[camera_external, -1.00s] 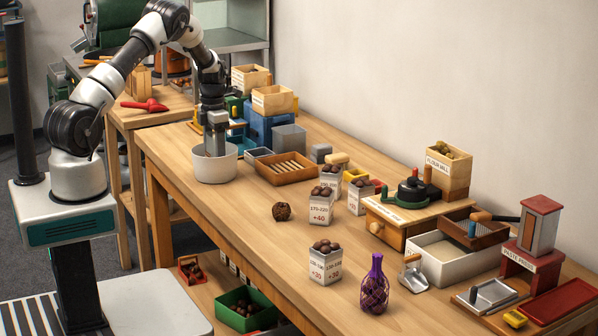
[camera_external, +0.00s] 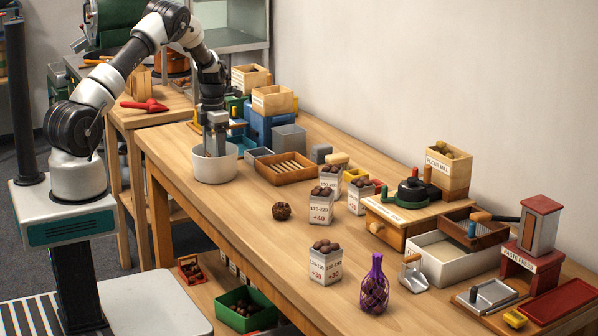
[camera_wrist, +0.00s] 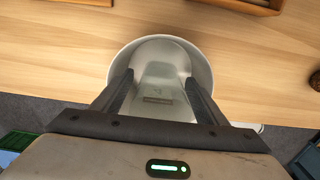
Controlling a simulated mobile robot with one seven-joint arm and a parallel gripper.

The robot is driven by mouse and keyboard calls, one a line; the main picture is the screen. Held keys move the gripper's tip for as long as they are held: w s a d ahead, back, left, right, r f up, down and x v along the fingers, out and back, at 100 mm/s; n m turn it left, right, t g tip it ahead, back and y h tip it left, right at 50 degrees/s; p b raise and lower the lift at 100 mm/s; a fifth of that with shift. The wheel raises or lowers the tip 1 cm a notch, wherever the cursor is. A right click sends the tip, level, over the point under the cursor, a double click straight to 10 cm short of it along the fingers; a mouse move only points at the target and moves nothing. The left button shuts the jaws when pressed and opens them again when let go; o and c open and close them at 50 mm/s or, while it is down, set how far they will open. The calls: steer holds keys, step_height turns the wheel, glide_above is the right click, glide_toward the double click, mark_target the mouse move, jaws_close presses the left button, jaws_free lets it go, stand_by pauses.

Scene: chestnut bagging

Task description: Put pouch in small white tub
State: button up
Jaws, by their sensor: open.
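The small white tub (camera_external: 214,170) stands near the left end of the long wooden table; it also shows in the wrist view (camera_wrist: 118,68). A pale grey, translucent pouch (camera_wrist: 160,72) with a small brownish label lies inside the tub. My gripper (camera_wrist: 158,88) is open, its two fingers spread on either side of the pouch with a gap showing. In the external view my gripper (camera_external: 216,150) points down with its fingertips inside the tub's mouth. The tub wall hides the pouch and the fingertips there.
A wooden slatted tray (camera_external: 287,168), a small grey bin (camera_external: 289,139) and a blue crate (camera_external: 268,126) stand right of the tub. A dark brown ball (camera_external: 282,211) and white chestnut boxes (camera_external: 325,266) lie farther along. Bare table lies in front of the tub.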

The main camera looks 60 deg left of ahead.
mark_target(211, 144)
steer(key=r+m, duration=0.1)
steer(key=r, duration=0.1)
steer(key=s+r+m+t, duration=0.1)
steer(key=r, duration=0.2)
steer(key=r+m+h, duration=0.1)
steer(key=r, duration=0.2)
steer(key=shift+s+a+m, duration=0.2)
steer(key=shift+s+m, duration=0.05)
steer(key=shift+m, duration=0.05)
steer(key=shift+w+d+r+m+t, duration=0.15)
steer(key=shift+d+r+m, duration=0.15)
steer(key=shift+r, duration=0.25)
steer(key=shift+s+d+r+m+t, duration=0.15)
steer(key=shift+d+r+m, duration=0.15)
steer(key=shift+r, duration=0.2)
steer(key=s+d+r+m+t, duration=0.1)
steer(key=s+d+r+m, duration=0.1)
steer(key=d+r+m, duration=1.05)
steer(key=s+d+r+m+t, duration=0.1)
steer(key=s+d+r+m, duration=0.2)
steer(key=s+d+m, duration=0.3)
steer(key=s+d+r+m+t+p, duration=0.1)
steer(key=s+d+r+m, duration=0.2)
steer(key=s+d+m, duration=0.3)
steer(key=s+d+r+m+t+y+p, duration=0.1)
steer(key=s+d+r+m, duration=0.3)
steer(key=s+d+m, duration=0.2)
steer(key=shift+s+d+m, duration=0.35)
steer(key=shift+s+d, duration=0.4)
steer(key=shift+d, duration=0.1)
